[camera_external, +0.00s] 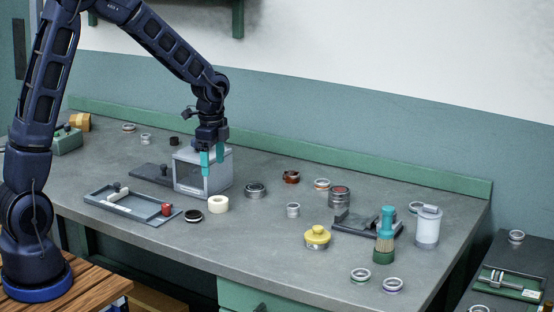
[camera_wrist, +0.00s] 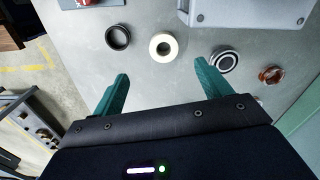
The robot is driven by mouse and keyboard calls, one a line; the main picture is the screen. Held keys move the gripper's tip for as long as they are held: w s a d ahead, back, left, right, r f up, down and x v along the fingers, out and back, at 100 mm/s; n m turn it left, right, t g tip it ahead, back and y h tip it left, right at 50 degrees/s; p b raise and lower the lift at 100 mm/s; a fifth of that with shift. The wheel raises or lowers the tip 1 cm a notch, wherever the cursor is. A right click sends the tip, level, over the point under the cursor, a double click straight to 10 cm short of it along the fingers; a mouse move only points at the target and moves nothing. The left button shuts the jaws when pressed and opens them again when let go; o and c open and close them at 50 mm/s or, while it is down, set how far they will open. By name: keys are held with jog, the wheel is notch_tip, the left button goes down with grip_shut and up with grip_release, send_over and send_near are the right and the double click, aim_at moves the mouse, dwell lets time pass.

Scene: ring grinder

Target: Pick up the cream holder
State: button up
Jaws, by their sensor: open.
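The cream holder (camera_external: 218,204), a short ring with a hole through it, lies flat on the grey workbench in front of the grey box. It also shows in the wrist view (camera_wrist: 163,46), a little beyond the fingertips and centred sideways between them. My gripper (camera_external: 212,162) has two teal fingers, set apart and empty. It hangs above the bench near the grey box and does not touch the holder. Both fingers also show in the wrist view (camera_wrist: 162,72).
A black ring (camera_external: 193,216) lies left of the holder, and a dark metal ring (camera_external: 255,190) lies to its right. The grey box (camera_external: 190,174) stands close behind. A shallow tray (camera_external: 130,204) lies at left. Bare bench lies in front.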

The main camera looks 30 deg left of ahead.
jog(key=f, duration=0.1)
send_over(218, 199)
jog(key=f, duration=0.5)
jog(key=shift+s+f, duration=0.1)
jog(key=shift+s, duration=0.2)
jog(key=shift+w+f, duration=0.15)
jog(key=shift+f, duration=1.2)
jog(key=shift+w+f, duration=0.1)
jog(key=shift+f, duration=1.25)
jog(key=shift+c, duration=0.3)
jog(key=c, duration=1)
